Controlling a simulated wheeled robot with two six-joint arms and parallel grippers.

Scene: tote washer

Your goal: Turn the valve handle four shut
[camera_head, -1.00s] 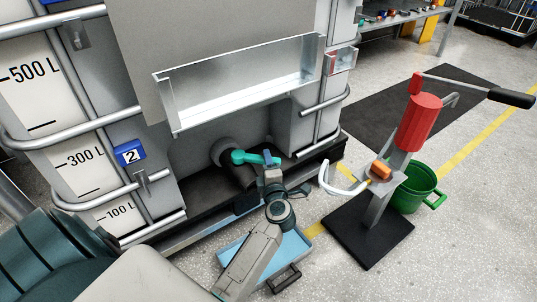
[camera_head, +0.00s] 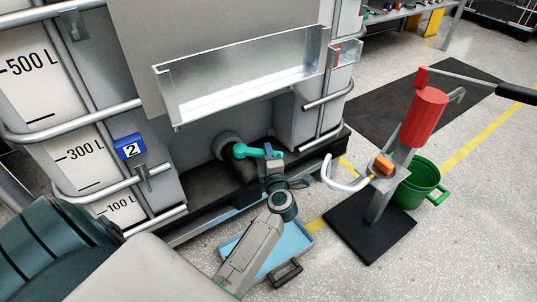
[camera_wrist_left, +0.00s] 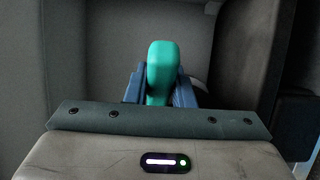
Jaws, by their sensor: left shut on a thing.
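The teal valve handle (camera_head: 249,151) sits on a dark round outlet (camera_head: 226,146) low on the front of the tank. In the head view it points right from the outlet. My left gripper (camera_head: 273,153) is at its outer end and shut on it. In the left wrist view the handle (camera_wrist_left: 162,68) stands between the two blue fingers (camera_wrist_left: 160,88), touching both sides. No number four shows on the handle. A blue plate marked 2 (camera_head: 129,147) is on the tank's cage. My right gripper is not in view.
A metal trough (camera_head: 170,108) hangs above the handle. A light blue tray (camera_head: 306,243) lies on the floor under my left arm. A red hand pump (camera_head: 423,120) on a dark base (camera_head: 345,232) and a green bucket (camera_head: 413,203) stand at the right.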

